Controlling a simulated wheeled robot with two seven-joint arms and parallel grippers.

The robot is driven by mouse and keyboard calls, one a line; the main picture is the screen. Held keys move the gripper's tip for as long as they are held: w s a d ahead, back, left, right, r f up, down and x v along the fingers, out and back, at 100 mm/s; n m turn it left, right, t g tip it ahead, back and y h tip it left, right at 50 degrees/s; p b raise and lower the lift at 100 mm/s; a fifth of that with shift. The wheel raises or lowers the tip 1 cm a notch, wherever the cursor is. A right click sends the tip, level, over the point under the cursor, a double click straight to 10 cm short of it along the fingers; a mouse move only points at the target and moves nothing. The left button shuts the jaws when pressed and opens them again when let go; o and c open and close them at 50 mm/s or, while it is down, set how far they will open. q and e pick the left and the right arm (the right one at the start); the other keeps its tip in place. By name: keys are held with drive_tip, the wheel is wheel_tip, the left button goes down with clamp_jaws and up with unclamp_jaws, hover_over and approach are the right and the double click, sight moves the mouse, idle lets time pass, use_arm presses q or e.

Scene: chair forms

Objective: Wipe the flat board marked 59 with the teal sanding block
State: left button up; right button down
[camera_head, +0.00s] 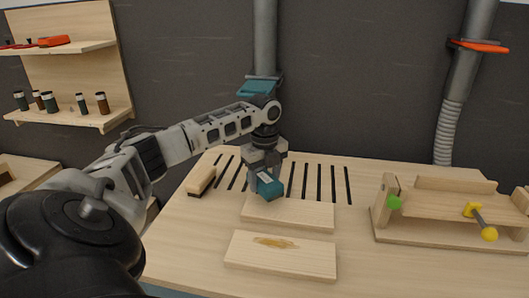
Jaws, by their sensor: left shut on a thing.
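My left gripper (266,164) points down and is shut on the teal sanding block (269,187). The block is tilted and sits over the back left part of the rear flat board (300,215); I cannot tell whether it touches the board. A second flat board (308,263) lies in front of it, with a brown-yellow stain on its upper face. I can read no number on either board, so I cannot tell which is 59. My right gripper is not in view.
A wooden brush (201,180) lies on the slotted workbench (185,240), left of the block. A wooden jig (440,210) with green and yellow knobs stands at right. A shelf (70,116) with small jars hangs at left. A grey duct (265,40) rises behind my gripper.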

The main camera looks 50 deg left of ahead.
use_arm(q)
drive_tip(key=shift+r, duration=1.9)
